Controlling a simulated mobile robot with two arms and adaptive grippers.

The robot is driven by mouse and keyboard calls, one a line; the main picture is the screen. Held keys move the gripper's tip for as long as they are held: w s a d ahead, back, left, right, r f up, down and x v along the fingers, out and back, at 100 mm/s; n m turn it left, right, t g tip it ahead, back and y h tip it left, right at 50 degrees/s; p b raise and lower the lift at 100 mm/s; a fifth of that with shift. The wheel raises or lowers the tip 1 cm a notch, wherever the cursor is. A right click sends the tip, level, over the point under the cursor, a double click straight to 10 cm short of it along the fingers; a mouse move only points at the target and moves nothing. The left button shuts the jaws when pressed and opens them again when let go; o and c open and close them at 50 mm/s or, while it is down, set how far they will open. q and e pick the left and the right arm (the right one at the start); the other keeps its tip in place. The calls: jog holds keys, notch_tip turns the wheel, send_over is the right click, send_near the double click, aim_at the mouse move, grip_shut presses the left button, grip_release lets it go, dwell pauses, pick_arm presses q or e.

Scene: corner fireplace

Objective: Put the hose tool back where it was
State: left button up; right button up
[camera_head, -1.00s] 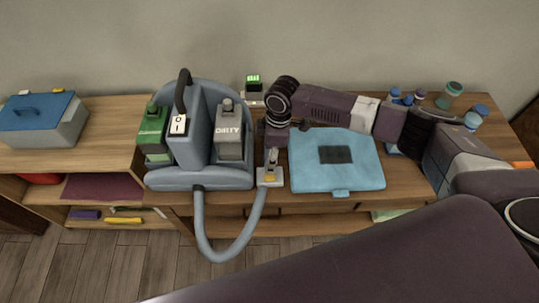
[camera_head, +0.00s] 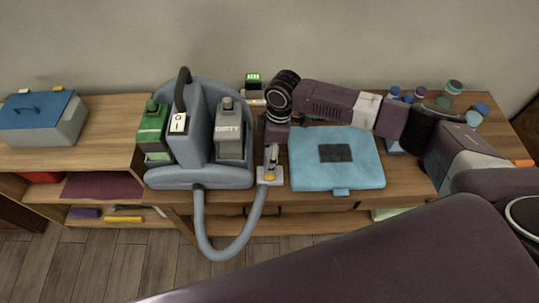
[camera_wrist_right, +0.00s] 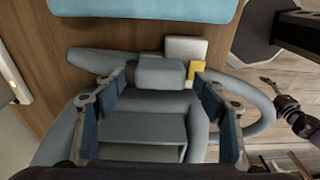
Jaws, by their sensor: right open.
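The grey hose tool (camera_head: 269,181), with a yellow part near its front end, is at the right side of the blue-grey cleaning machine (camera_head: 196,119), on the table. Its hose (camera_head: 226,255) loops down over the table's front edge and back to the machine. My right gripper (camera_head: 270,163) points down above the tool. In the right wrist view, the open fingers (camera_wrist_right: 160,87) are spread on either side of the tool's grey body (camera_wrist_right: 160,72), with gaps visible. Whether the tool rests in a holder cannot be told.
A light-blue case (camera_head: 360,172) lies close to the right of the tool. A small device with a green display (camera_head: 254,79) stands behind. Bottles (camera_head: 450,95) stand at the back right. A blue-lidded box (camera_head: 42,118) is on the left. Bare wood separates box and machine.

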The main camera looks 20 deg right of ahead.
notch_tip(320, 180, up, 11)
jog(key=d+b, duration=0.1)
jog(key=b, duration=0.1)
jog(key=shift+s+d, duration=0.15)
jog(key=shift+d, duration=0.05)
